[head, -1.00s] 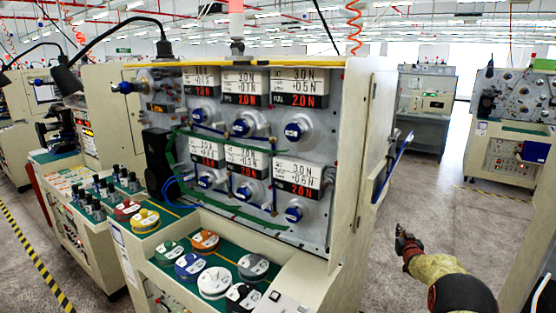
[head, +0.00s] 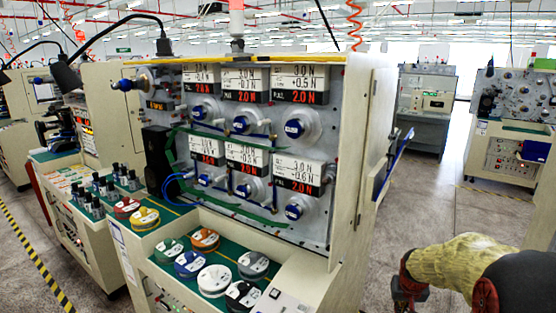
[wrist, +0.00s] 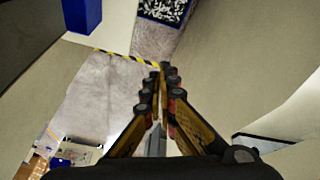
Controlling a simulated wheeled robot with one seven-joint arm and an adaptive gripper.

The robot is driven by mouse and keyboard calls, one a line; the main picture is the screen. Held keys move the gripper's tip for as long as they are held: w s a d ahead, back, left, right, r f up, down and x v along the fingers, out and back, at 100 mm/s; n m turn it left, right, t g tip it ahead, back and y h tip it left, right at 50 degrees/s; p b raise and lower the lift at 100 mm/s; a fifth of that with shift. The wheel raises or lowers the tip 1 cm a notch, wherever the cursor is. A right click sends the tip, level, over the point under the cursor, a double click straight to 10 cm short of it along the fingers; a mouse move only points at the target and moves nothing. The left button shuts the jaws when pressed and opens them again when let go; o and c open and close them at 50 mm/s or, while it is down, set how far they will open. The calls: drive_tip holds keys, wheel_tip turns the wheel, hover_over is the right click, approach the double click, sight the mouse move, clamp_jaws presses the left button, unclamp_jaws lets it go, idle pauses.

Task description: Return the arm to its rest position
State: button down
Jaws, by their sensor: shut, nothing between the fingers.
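My gripper (wrist: 163,75) shows in the wrist view with its two fingers together and nothing between them. It points down past pale cabinet sides toward the grey floor. In the head view my arm enters at the lower right in a tan sleeve, and my gripper (head: 402,297) hangs low at the bottom edge, to the right of the winding machine (head: 350,190). The fingertips are hardly visible there. The gripper appears apart from the machine and holds nothing.
The machine's panel carries several blue-capped spindles (head: 293,128) under tension labels. Coloured spools (head: 214,280) lie on its green shelf. An open side door (head: 395,165) juts out to the right. Clear grey floor (head: 420,215) lies between this machine and those behind. A blue bin (wrist: 82,14) shows in the wrist view.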

drive_tip(key=s+a+r+n+b, duration=0.1)
drive_tip(key=s+a+r, duration=0.4)
drive_tip(key=s, duration=0.6)
drive_tip(key=s+a+r+t+y+b, duration=0.1)
drive_tip(key=s+a+r, duration=0.3)
drive_tip(key=s+a, duration=0.3)
drive_tip(key=s+a+r+n+b, duration=0.1)
drive_tip(key=s+a+r, duration=0.4)
drive_tip(key=s, duration=0.9)
drive_tip(key=shift+s+a+r+n+t+y, duration=0.3)
drive_tip(key=shift+a+r+t+y, duration=0.1)
drive_tip(key=shift+a, duration=0.45)
drive_tip(key=shift+f, duration=0.1)
